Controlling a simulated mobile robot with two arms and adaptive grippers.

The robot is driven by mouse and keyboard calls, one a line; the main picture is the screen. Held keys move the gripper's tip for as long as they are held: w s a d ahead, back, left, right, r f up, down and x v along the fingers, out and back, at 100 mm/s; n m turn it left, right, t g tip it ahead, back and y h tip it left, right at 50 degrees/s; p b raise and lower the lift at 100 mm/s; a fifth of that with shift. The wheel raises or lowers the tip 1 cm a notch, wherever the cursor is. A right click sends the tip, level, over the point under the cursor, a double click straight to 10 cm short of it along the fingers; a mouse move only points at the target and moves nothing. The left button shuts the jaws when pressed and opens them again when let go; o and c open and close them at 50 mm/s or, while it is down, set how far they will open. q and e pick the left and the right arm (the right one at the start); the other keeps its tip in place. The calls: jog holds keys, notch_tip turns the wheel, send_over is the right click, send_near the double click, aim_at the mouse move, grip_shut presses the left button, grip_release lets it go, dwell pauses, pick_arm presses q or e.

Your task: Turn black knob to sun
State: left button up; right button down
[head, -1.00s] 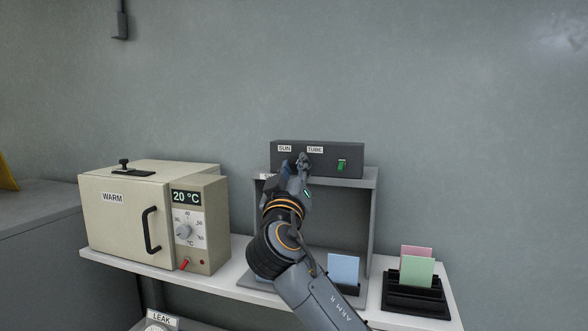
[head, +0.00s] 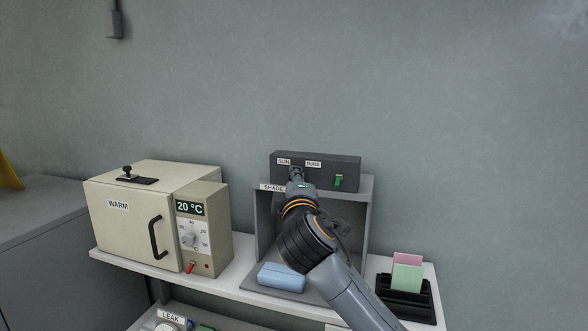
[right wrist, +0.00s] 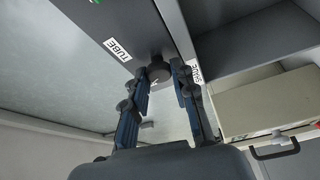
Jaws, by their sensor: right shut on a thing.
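The dark control box (head: 345,172) sits on top of the shade box, with a SUN label (head: 284,161) and a TUBE label (head: 313,164) on its front. My right gripper (head: 297,173) is at the front of the control box, below and between these labels. In the right wrist view, the black knob (right wrist: 158,71) is between the fingertips of my right gripper (right wrist: 162,77), which is shut on it. The knob's pointing direction cannot be made out. My left gripper is not in view.
A green switch (head: 338,181) is right of the knob. The grey SHADE box (head: 366,215) below holds a blue block (head: 282,277). A beige WARM oven (head: 125,222) stands left, and a black card holder (head: 407,300) right, on the white shelf (head: 240,290).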

jog(key=shift+n+g, duration=0.7)
jog(key=shift+n, duration=1)
jog(key=c, duration=1.1)
grip_release()
jog(key=shift+o, duration=0.2)
jog(key=s, duration=1.2)
jog(key=shift+d+r, duration=0.4)
